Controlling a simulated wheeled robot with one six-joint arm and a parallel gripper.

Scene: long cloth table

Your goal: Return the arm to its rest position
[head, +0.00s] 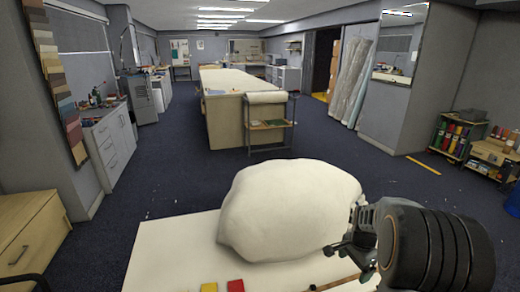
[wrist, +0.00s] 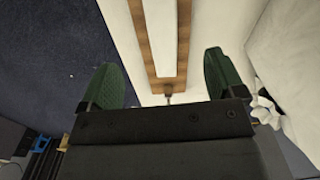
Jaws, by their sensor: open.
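My gripper (head: 343,248) is at the lower right in the head view, just right of a large white rounded bundle (head: 288,208). In the wrist view my gripper (wrist: 164,76) points down, with its two green fingers wide apart and nothing held between them.
A red block (head: 235,286) and a yellow block (head: 209,288) lie at the front of the white table (head: 165,250). A long table (head: 228,105) with a cart (head: 267,122) stands farther back. A wooden cabinet (head: 30,235) is at left. Dark floor (head: 150,175) is open between.

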